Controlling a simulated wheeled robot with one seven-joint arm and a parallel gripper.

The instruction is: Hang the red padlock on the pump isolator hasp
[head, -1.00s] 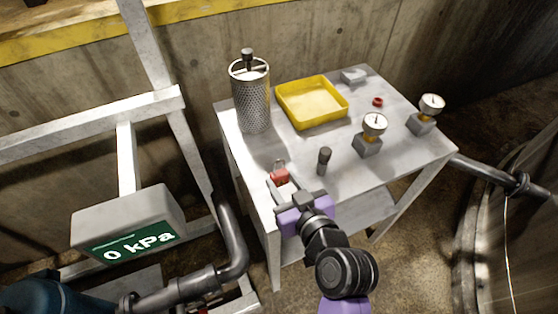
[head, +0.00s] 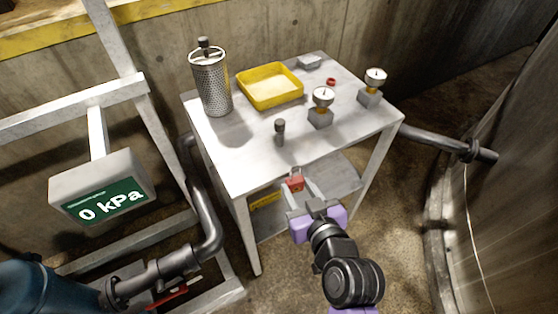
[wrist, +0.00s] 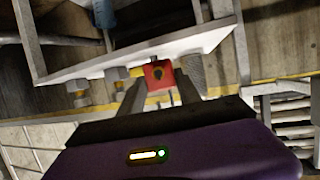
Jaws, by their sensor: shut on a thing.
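The red padlock (head: 295,184) is held between the fingers of my gripper (head: 298,189), in front of the table's near edge in the head view. Its shackle points up and away from my gripper. In the wrist view the padlock (wrist: 158,74) sits between my fingertips (wrist: 157,84), with a dark keyhole mark on its face. My gripper is shut on it. I cannot make out the pump isolator hasp in either view. A red handle-like part (head: 168,297) shows low on the pipework at the lower left.
The metal table (head: 235,165) bears a perforated cylinder (head: 211,85), a yellow tray (head: 297,92), a dark-topped post (head: 280,132), two gauges (head: 322,100) and a small red ring (head: 331,82). A "0 kPa" display (head: 103,190), frame and pipes (head: 205,230) stand left.

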